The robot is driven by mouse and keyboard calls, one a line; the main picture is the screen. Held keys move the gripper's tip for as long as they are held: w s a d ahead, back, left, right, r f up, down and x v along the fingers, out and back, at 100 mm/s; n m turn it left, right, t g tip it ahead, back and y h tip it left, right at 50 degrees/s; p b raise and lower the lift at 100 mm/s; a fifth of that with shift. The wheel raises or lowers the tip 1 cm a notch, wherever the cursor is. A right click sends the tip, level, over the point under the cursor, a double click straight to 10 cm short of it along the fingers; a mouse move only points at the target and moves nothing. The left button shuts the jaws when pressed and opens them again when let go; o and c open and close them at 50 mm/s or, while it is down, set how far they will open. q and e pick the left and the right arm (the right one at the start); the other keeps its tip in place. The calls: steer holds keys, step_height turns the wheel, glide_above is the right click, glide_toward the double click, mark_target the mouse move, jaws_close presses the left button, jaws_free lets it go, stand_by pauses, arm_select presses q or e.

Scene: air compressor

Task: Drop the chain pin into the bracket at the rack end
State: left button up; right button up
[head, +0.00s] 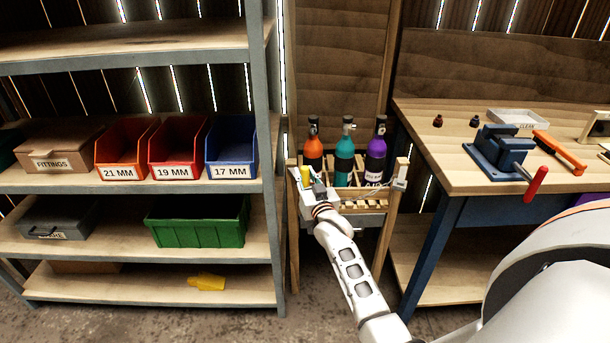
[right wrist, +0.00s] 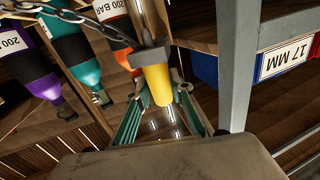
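The chain pin has a yellow handle (right wrist: 158,85) and a grey metal shaft. It lies between the fingertips of my right gripper (right wrist: 160,92), which looks shut on the handle. The shaft points away from the gripper, with a grey block around it below the handle; I cannot tell whether this block is a collar or the bracket. A dark chain (right wrist: 85,17) leads to it. In the head view the yellow handle (head: 306,175) and my right gripper (head: 316,190) are at the bottle rack's left front end. My left gripper is not in view.
The wooden rack (head: 345,205) holds orange, teal and purple bottles (head: 345,160) close behind my gripper. Shelves with bins (head: 175,172) stand at left, their grey upright (head: 268,150) near the rack. A workbench (head: 440,150) with a blue vise (head: 500,150) is at right.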

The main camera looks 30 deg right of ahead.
steer(key=shift+o, duration=1.3)
steer(key=shift+s, duration=0.1)
steer(key=shift+s+a+f, duration=0.1)
steer(key=shift+s, duration=0.15)
steer(key=v, duration=1.1)
steer(key=shift+s, duration=0.2)
steer(key=s+a+f+n+g+y, duration=0.3)
steer(key=s+a+f, duration=0.6)
steer(key=s, duration=0.5)
steer(key=s+a+f+n+g+y, duration=0.3)
steer(key=s+a+f, duration=0.6)
steer(key=s+f, duration=0.4)
steer(key=shift+s+a+n+g+y, duration=0.4)
steer(key=shift+n+y, duration=0.2)
steer(key=shift+n, duration=0.4)
steer(key=shift+d+f, duration=0.1)
